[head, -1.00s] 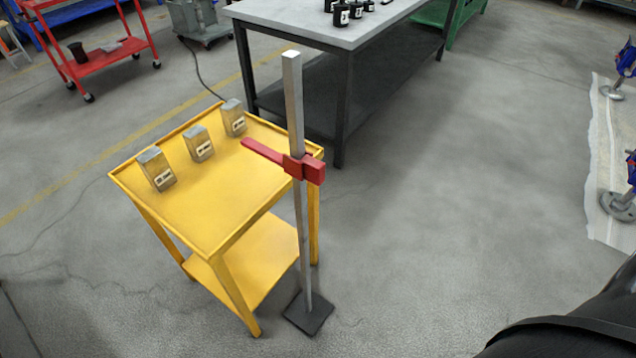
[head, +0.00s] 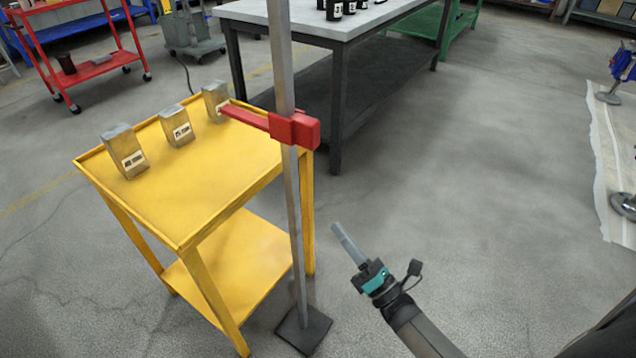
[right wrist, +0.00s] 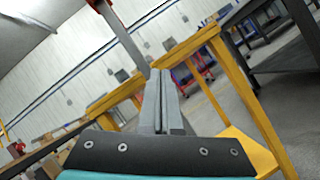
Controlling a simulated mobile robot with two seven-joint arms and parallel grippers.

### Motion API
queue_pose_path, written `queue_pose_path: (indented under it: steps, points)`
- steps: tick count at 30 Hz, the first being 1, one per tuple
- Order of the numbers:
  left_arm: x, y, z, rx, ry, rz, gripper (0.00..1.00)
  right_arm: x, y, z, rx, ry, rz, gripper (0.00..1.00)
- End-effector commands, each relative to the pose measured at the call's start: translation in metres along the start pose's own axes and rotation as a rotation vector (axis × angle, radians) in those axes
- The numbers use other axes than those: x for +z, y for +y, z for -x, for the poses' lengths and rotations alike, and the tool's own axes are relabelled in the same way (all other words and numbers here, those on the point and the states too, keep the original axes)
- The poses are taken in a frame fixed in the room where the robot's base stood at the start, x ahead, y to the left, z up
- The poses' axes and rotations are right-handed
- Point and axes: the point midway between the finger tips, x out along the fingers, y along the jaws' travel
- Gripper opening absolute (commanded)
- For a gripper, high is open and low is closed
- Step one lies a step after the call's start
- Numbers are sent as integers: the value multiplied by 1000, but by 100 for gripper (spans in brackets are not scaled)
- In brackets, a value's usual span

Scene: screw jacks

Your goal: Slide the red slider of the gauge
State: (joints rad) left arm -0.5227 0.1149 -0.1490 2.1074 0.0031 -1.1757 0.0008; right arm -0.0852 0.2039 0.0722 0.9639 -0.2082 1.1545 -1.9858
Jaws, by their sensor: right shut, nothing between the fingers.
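The gauge is a tall grey upright post (head: 292,210) on a dark square base (head: 303,330) on the floor. Its red slider (head: 295,130) sits high on the post, and its long red arm points left over the yellow cart. My right gripper (head: 336,228) is shut and empty, to the right of the post and below the slider, apart from both. My left gripper is not in view.
A yellow cart (head: 190,235) with several metal blocks (head: 124,152) on top stands just left of the post. A grey-topped workbench (head: 300,22) is behind. A red cart (head: 95,70) stands at the far left. The floor to the right is clear up to a white mat (head: 610,180).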

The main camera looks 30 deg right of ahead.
Motion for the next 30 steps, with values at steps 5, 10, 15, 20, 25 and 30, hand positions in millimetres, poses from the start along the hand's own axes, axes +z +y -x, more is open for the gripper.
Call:
queue_pose_path:
  steps: [5,10,15,20,25,30]
  points:
    - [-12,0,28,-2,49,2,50,25,26,-6,232,-149,359,0]
    - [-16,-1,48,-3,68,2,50,38,44,-4,337,-248,546,0]
    - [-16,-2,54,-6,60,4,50,44,52,-10,362,-276,591,0]
    - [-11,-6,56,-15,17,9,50,48,63,-32,362,-277,590,0]
    - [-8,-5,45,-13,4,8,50,53,78,-65,361,-276,588,0]
    - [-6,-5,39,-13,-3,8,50,58,92,-98,361,-276,588,0]
